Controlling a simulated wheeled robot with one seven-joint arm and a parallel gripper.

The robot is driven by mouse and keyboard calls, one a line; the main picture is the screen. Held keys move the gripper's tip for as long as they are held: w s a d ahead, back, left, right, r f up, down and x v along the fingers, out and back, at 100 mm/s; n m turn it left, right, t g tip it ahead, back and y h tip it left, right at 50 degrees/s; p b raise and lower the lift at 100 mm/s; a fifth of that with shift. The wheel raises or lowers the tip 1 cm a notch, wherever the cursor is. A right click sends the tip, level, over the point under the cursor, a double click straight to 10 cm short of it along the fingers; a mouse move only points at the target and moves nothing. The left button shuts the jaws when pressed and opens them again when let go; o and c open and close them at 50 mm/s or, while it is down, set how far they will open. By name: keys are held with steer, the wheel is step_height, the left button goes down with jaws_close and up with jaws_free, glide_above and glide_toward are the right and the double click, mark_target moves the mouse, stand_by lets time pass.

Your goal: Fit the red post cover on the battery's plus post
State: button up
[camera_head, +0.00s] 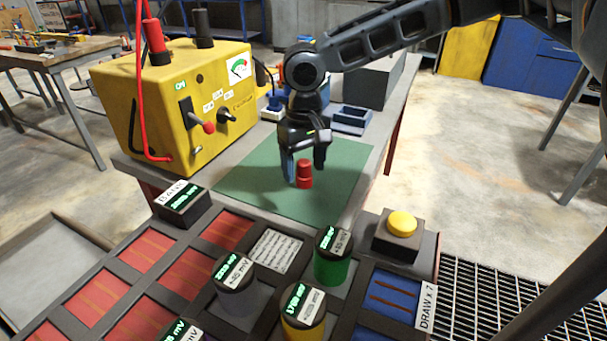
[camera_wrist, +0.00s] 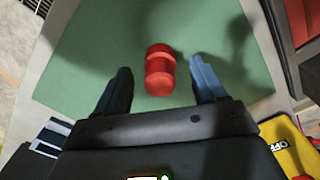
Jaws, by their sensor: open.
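The red post cover (camera_head: 304,174) stands upright on the green mat (camera_head: 345,190); it is a short stepped red cylinder. It also shows in the wrist view (camera_wrist: 160,70), apart from both fingers. My gripper (camera_head: 305,164) is open and pointed down at the cover, with one blue-grey finger to each side of it. In the wrist view my gripper (camera_wrist: 160,72) has the cover between the lines of its fingertips, with nothing held. I cannot make out a battery or its plus post for certain in either view.
A yellow charger box (camera_head: 175,110) with red and black leads stands left of the mat. A grey box (camera_head: 375,82) and a blue tray (camera_head: 352,119) stand behind. In front is a slotted panel with several labelled cylinders and a yellow button (camera_head: 402,223). The mat's right side is clear.

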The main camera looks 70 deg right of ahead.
steer(key=shift+f, duration=0.8)
steer(key=c, duration=1.1)
